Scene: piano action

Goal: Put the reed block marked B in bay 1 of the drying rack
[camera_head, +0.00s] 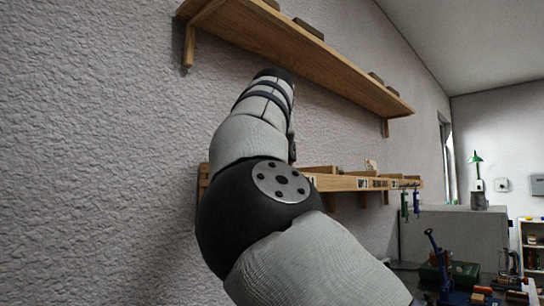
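One of my arms rises from the bottom edge and bends up in front of the wall; I cannot tell which arm it is. No gripper fingers show; any gripper on it is hidden behind the arm. A lower wooden rack (345,184) with dividers and small light labels on its front edge runs along the wall, its near part hidden by my arm. The labels are too small to read, so I cannot tell bay 1. No block marked B can be made out. A small pale piece (371,166) sits on the lower rack.
An upper wooden shelf (300,52) with several dark flat blocks (309,29) hangs above my arm. Clamps (405,204) hang at the lower rack's far end. A grey cabinet (455,237) and a cluttered bench with a green box (462,273) are at right.

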